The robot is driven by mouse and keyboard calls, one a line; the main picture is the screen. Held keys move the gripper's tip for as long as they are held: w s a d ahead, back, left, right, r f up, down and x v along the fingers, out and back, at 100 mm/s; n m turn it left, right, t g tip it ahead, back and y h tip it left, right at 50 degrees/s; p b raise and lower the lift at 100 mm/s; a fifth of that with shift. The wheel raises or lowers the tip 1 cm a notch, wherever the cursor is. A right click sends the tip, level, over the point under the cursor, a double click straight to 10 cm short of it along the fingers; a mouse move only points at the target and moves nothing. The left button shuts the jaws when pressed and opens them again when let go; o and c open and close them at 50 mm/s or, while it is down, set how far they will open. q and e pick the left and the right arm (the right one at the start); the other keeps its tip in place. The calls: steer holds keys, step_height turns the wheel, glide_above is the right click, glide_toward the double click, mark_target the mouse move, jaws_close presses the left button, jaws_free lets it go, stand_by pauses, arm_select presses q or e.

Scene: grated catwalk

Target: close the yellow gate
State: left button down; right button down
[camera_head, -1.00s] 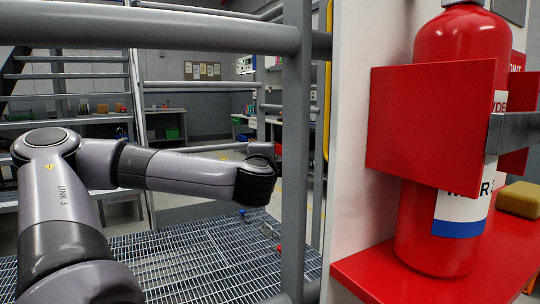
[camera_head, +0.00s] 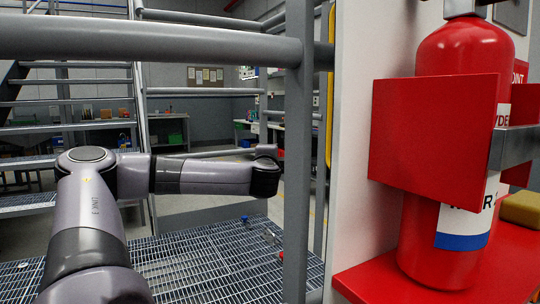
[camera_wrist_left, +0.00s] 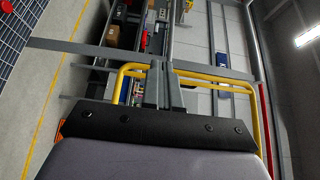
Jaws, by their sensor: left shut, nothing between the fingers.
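The yellow gate shows in the left wrist view as a bent yellow tube frame (camera_wrist_left: 216,79) behind and on both sides of my fingers. In the head view only a narrow upright yellow strip (camera_head: 331,85) shows beside the white panel; the rest is hidden. My left gripper (camera_wrist_left: 164,68) is shut and empty, its fingertips in front of the gate's top tube; I cannot tell if they touch it. In the head view my left arm reaches right past the rail, and its gripper is not clearly visible. My right gripper is in neither view.
A grey post (camera_head: 298,150) and thick rail (camera_head: 150,40) stand close in front. A red fire extinguisher (camera_head: 455,100) in a red bracket (camera_head: 432,135) fills the right. Grey stairs (camera_head: 70,110) rise at left. Grated floor (camera_head: 205,260) lies below, with small blue and red items on it.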

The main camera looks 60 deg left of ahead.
arm_select(q)
steer(key=x, duration=0.3)
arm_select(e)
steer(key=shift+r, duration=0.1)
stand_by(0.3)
